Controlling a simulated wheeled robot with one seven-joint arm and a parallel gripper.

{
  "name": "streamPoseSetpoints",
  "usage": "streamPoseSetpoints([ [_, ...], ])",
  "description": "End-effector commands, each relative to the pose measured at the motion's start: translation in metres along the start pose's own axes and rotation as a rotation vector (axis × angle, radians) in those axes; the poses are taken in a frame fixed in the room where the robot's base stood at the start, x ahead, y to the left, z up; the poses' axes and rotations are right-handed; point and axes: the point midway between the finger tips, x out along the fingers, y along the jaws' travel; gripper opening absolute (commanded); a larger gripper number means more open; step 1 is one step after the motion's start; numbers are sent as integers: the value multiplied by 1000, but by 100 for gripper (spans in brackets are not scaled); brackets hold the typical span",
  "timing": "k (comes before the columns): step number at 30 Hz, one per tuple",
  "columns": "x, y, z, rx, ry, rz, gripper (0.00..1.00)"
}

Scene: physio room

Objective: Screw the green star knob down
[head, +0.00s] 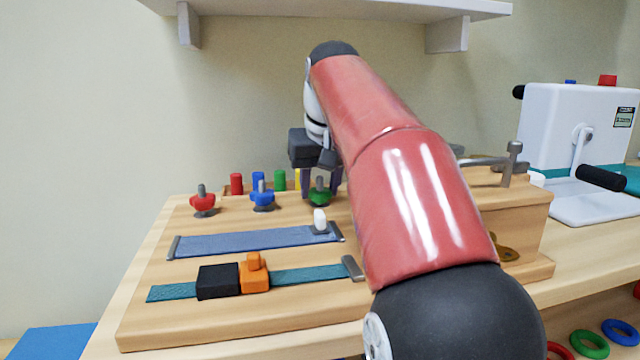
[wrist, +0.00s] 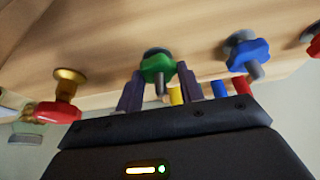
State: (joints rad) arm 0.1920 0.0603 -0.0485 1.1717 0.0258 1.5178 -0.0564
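The green star knob (head: 319,196) sits on a threaded stud at the back of the wooden board (head: 200,325). It also shows in the wrist view (wrist: 157,67), with its stud tip pointing toward the camera. My gripper (head: 321,186) is above the knob and points down, with one finger on each side of it. In the wrist view the fingertips (wrist: 160,74) stand close beside the knob's edges. The fingers look apart; whether they touch the knob is hard to see. My arm hides part of the board to the right.
A blue knob (head: 262,197) and a red knob (head: 203,202) stand left of the green one. Coloured pegs (head: 237,184) stand behind. A blue strap (head: 240,242) and a buckled teal strap (head: 305,274) lie in front. A shelf (head: 330,10) hangs above.

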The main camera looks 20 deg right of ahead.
Motion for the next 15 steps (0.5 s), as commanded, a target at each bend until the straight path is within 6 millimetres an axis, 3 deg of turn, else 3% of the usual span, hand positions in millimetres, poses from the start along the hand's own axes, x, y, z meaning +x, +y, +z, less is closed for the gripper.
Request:
streamPoseSetpoints([
  [1, 0, 0, 0, 0, 0, 0, 30],
  [5, 0, 0, 0, 0, 0, 0, 14],
  [15, -2, -1, -1, 48, 1, 20, 14],
])
